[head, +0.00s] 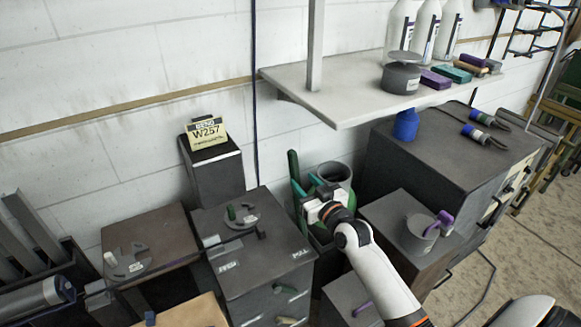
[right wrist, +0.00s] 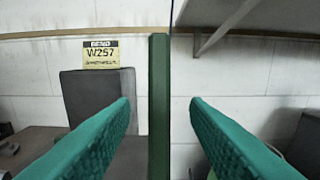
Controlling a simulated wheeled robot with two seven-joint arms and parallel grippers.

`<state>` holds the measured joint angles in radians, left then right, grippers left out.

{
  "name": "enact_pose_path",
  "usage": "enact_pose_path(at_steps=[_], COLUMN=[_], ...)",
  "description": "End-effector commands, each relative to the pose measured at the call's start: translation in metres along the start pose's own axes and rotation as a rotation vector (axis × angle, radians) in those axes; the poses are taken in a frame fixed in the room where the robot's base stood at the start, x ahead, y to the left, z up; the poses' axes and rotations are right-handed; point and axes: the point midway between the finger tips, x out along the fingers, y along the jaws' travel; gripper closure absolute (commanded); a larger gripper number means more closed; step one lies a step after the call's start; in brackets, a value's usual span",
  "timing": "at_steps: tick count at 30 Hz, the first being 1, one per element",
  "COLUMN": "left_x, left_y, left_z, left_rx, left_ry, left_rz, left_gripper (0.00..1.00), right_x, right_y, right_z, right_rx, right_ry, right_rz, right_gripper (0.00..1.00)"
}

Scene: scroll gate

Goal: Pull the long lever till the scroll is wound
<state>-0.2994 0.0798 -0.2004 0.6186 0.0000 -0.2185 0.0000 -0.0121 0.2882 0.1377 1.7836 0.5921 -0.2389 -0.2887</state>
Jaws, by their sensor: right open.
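My right gripper (head: 306,187) is open, its teal fingers pointing at the wall. An upright dark green bar (head: 293,165) stands beside the fingers. In the right wrist view the bar (right wrist: 159,105) appears between the two open fingers, with gaps on both sides; its depth is unclear. A long thin dark rod (head: 225,243) with a black end crosses above a grey box (head: 278,236) marked PULL. I cannot tell whether the rod or the green bar is the long lever. No scroll is clearly identifiable.
A white shelf (head: 350,84) with bottles juts out above my right arm. A W257 sign (head: 207,133) sits on a dark pillar (head: 215,172). A grey can (head: 419,236) stands right of my forearm. A dark cabinet (head: 435,145) stands under the shelf.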

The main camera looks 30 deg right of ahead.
Motion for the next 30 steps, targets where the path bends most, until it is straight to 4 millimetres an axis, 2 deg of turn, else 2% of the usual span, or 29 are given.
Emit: enact_pose_path(at_steps=[1, 6, 12, 17, 25, 30], left_x=[-0.003, -0.005, -0.006, -0.006, -0.006, -0.006], left_y=[0.000, 0.000, 0.000, 0.000, 0.000, 0.000], left_z=[0.000, 0.001, 0.001, 0.001, 0.001, 0.001], left_rx=[0.000, 0.000, 0.000, 0.000, 0.000, 0.000], left_ry=[0.000, 0.000, 0.000, 0.001, 0.000, 0.000], left_rz=[0.000, 0.000, 0.000, 0.000, 0.000, 0.000], left_gripper=[0.64, 0.64, 0.64, 0.64, 0.64, 0.64], right_x=[0.012, 0.045, 0.070, 0.078, 0.079, 0.079], right_y=[0.000, 0.000, 0.000, 0.001, 0.001, 0.001], right_z=[0.002, 0.001, 0.000, 0.000, -0.001, -0.001], right_rx=[0.001, 0.001, 0.000, 0.000, -0.001, -0.001], right_ry=[-0.001, 0.001, 0.001, 0.001, 0.002, 0.002], right_rz=[0.000, 0.000, 0.001, 0.001, 0.001, 0.001], right_gripper=[0.58, 0.58, 0.58, 0.58, 0.58, 0.86])
